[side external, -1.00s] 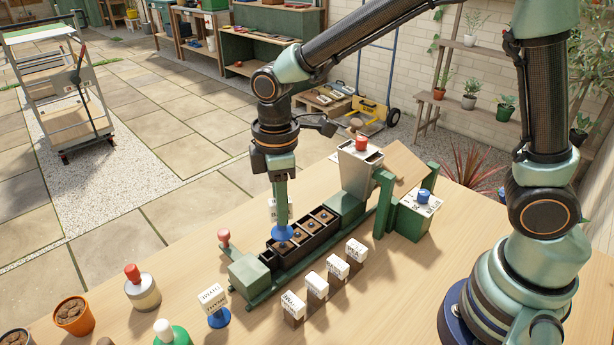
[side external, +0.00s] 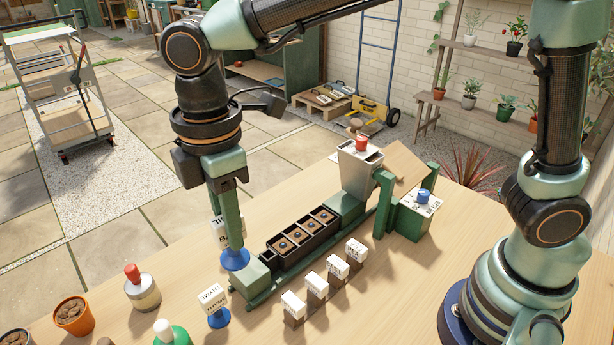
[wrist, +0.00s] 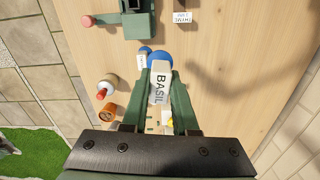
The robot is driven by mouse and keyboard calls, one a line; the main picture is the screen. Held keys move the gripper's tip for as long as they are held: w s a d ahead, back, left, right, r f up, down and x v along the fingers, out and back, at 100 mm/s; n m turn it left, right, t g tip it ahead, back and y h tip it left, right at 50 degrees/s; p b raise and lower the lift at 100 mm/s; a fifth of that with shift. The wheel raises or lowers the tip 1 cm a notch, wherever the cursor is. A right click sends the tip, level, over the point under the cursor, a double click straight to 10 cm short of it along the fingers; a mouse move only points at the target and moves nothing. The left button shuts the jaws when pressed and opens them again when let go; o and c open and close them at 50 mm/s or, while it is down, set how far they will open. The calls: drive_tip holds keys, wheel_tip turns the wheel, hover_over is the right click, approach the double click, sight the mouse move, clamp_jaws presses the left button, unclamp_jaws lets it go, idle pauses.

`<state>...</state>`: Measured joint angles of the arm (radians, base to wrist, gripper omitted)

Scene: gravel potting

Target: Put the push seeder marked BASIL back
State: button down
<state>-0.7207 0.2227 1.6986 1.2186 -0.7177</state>
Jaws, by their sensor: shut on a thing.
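The push seeder marked BASIL (side external: 222,236) has a white body with a round blue base (side external: 236,259). The seeder hangs at the left end of the green tray rig (side external: 250,273). I cannot tell how far its base is above the table. Another blue-based white seeder (side external: 214,299) stands in front of it on the table.
A dark tray of soil cells (side external: 306,250) sits in the rig, with a grey hopper (side external: 357,175) behind. White labelled blocks (side external: 314,285) stand in a row at the front. A red-knobbed pot (side external: 143,290) and a terracotta pot (side external: 73,315) are on the left.

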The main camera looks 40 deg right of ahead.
drive_tip(key=s+a+r+n, duration=0.2)
drive_tip(key=s+a, duration=0.1)
drive_tip(key=a, duration=0.1)
drive_tip(key=f, duration=1.9)
drive_tip(key=shift+d+f, duration=0.15)
drive_tip(key=shift+d, duration=0.05)
drive_tip(key=shift+f, duration=0.1)
drive_tip(key=c, duration=0.7)
unclamp_jaws()
